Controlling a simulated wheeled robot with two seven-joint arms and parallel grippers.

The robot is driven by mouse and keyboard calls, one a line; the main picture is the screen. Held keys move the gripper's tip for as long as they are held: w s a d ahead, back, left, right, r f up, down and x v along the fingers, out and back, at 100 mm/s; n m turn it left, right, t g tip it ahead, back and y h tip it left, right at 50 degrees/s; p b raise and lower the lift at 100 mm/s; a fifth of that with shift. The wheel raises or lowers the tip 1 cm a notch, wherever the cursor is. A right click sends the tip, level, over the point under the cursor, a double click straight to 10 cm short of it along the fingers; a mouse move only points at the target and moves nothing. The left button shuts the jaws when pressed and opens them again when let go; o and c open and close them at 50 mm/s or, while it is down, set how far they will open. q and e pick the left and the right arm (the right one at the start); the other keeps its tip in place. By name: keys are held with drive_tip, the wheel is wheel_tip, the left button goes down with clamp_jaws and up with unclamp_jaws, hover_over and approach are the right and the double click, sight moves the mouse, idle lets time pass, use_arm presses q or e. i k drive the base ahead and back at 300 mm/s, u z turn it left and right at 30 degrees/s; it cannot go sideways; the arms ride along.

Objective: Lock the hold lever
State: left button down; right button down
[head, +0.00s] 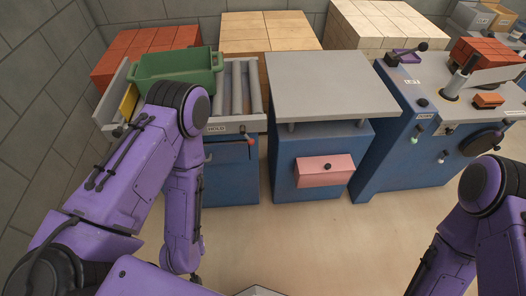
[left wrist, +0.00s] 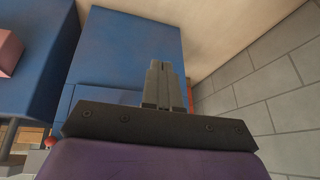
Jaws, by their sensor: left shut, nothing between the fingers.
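The hold lever (head: 249,143) is a thin dark bar with a red part, below the HOLD label (head: 216,129) on the front of the blue roller station (head: 231,183). In the head view my left forearm hangs in front of that station's left side and hides part of it. My left gripper (left wrist: 164,84) shows in the left wrist view, shut and empty, against a blue panel (left wrist: 125,50). A red ball (left wrist: 50,142) at the lower left there may be the lever's knob, apart from the fingertips. My right gripper is out of view; only its arm shows at right.
A green crate (head: 176,70) sits on the rollers (head: 237,88). To the right stand a grey-topped cabinet (head: 330,84) with a pink drawer (head: 325,169) and a blue machine with a LIFT label (head: 412,82). Brick stacks (head: 266,28) stand behind. The floor in front (head: 300,235) is clear.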

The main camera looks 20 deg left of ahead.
sight(251, 141)
drive_tip(key=z, duration=0.45)
drive_tip(key=k, duration=0.55)
drive_tip(key=u, duration=0.1)
drive_tip(key=i, duration=1.05)
drive_tip(key=u, duration=1.2)
